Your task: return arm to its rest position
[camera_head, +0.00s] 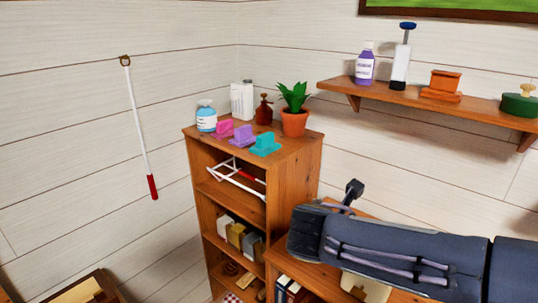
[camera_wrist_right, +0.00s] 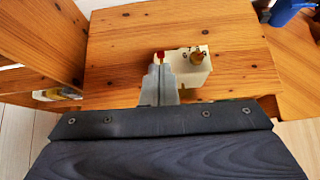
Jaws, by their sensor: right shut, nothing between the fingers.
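My right arm (camera_head: 400,245), dark blue-grey, comes in from the right in the head view, above the lower wooden cabinet. My right gripper is not clearly visible there. In the right wrist view my right gripper (camera_wrist_right: 161,68) is shut and empty, pointing over the wooden top (camera_wrist_right: 110,60). A cream block (camera_wrist_right: 192,70) with a brass-coloured piece is just beside the fingertips. A small red spot shows at the tips. I cannot tell whether the fingers touch the block. My left gripper is in neither view.
A tall wooden shelf (camera_head: 200,215) stands left of the arm, with a potted plant (camera_head: 294,110), bottles and coloured blocks on top. A wall shelf (camera_head: 430,103) holds several items. A white cane (camera_head: 138,120) hangs on the wall. A blue object (camera_wrist_right: 287,10) is at the wrist view's top right.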

